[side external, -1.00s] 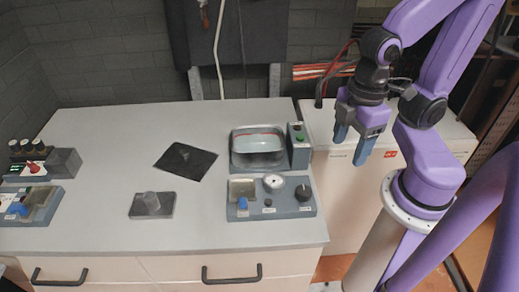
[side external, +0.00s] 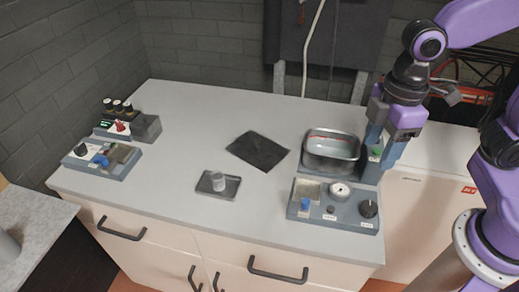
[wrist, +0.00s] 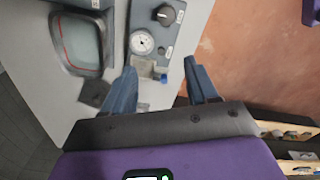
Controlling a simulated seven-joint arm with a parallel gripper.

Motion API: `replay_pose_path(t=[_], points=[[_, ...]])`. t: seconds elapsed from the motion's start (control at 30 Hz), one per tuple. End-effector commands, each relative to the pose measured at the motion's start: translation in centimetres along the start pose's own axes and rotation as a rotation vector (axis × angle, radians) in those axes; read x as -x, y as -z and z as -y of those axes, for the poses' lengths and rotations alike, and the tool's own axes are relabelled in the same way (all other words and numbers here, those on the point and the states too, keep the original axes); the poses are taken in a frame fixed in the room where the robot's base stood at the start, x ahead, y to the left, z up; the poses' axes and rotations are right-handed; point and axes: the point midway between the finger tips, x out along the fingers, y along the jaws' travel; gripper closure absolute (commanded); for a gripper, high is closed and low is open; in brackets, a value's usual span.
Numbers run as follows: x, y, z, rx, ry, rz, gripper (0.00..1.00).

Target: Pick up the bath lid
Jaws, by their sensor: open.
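A small grey rectangular plate with a round upright knob (side external: 218,185) lies on the bench and looks like the bath lid, though I cannot be sure. The open metal bath (side external: 332,146) stands at the right of the bench with liquid inside and a red line along its wall. It also shows at the upper left of the wrist view (wrist: 80,42). My gripper (side external: 381,155) is open and empty, at the bath's right end in the side view, well right of the plate. Its two fingers are spread in the wrist view (wrist: 160,68).
A control unit with gauge, knob and blue part (side external: 335,205) stands in front of the bath. A black flat sheet (side external: 258,150) lies between plate and bath. More small units (side external: 103,158) stand at the left. The bench (side external: 190,120) is clear between them.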

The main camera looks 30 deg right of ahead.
Motion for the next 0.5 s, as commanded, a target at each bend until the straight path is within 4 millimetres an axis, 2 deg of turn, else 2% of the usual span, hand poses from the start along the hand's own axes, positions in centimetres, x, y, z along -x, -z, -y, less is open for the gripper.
replay_pose_path(t=[0.03,0.2,0.5], points=[[0.2,1.9,-1.3,0.014,0.000,0.003,0.42],[0.9,7.1,-5.5,0.075,0.000,0.007,0.42],[0.8,14.4,-13.7,0.180,0.002,0.016,0.42]])
